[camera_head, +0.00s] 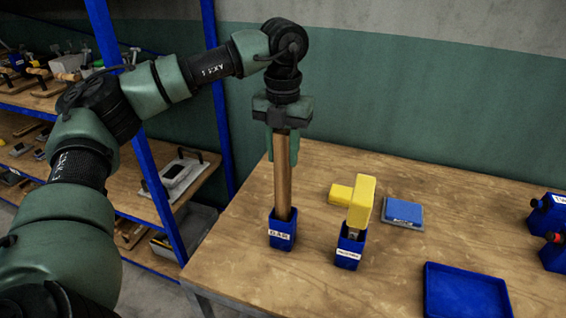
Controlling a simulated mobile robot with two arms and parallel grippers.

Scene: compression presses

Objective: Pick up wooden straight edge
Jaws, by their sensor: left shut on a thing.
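The wooden straight edge (283,178) is a long, narrow wooden bar. It stands nearly upright with its lower end inside a small blue labelled holder (282,236) on the table. My left gripper (283,132) points down over the bar and is shut on its upper end. The bar's top is hidden by the gripper, and its bottom is hidden by the holder. My right gripper is not in view.
A second blue holder (349,252) with a yellow-handled tool (360,203) stands close on the right. Behind it are a yellow block (341,194) and a blue-grey pad (403,213). A blue tray (465,292) lies at front right. Blue-framed shelves (152,150) stand left of the wooden table (240,262).

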